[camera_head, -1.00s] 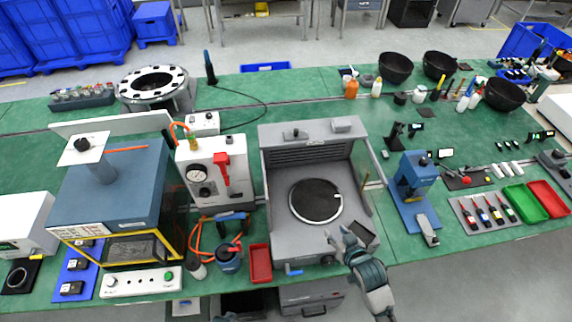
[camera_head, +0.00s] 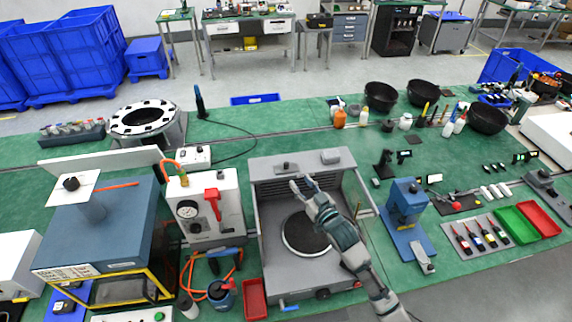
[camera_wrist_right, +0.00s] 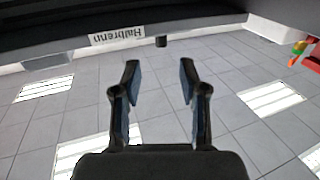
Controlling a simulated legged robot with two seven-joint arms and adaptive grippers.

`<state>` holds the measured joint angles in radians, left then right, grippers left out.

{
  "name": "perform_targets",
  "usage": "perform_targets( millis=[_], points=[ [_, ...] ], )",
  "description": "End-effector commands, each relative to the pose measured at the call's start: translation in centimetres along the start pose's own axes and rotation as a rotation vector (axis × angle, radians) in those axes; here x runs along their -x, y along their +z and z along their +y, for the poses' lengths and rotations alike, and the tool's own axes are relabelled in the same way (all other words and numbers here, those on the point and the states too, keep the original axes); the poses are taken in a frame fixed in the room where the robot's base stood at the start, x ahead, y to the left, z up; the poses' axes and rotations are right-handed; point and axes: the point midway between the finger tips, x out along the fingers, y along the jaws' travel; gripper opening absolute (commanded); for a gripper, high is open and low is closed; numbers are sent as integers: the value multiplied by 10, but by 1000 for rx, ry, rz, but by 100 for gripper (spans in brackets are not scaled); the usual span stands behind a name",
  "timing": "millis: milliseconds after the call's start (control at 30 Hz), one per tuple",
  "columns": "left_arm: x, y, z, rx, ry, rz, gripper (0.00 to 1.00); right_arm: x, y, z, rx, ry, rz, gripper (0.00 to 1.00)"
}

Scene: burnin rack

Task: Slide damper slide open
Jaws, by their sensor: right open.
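The grey bench unit (camera_head: 352,255) has a slatted back panel and a round dark plate (camera_head: 300,236). On its top ledge sit a small dark-handled fitting (camera_head: 286,168), possibly the damper slide, and a light grey block (camera_head: 331,157). My right gripper (camera_head: 301,183) is in front of the slatted panel, just below the fitting. In the right wrist view its two fingers (camera_wrist_right: 160,75) are apart with nothing between them. A small black knob (camera_wrist_right: 161,41) beside an upside-down white label (camera_wrist_right: 118,35) shows beyond the fingertips. My left gripper is not in view.
A white box with a gauge and red lever (camera_head: 212,205) stands left of the grey unit. A blue press (camera_head: 407,205) stands to its right. A red tray (camera_head: 254,298) lies at its front left.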

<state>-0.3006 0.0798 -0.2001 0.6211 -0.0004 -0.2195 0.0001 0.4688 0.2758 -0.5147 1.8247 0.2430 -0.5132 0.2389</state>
Motion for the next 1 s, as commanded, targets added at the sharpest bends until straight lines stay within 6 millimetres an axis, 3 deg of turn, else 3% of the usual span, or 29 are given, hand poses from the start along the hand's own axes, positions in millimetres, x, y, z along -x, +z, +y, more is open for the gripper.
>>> perform_targets(
  millis=[200,400,600,867,900,1000],
  points=[
    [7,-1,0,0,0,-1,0,-53,-2,-1,0,0,-1,43],
    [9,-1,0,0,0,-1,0,-86,0,-1,1,1,-2,43],
    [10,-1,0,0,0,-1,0,-99,0,-1,2,0,-1,43],
    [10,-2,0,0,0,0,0,-101,0,-1,1,0,-1,43],
    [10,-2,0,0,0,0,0,-101,0,-1,1,0,-1,40],
    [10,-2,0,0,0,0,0,-101,0,-1,1,0,-1,15]
  ],
)
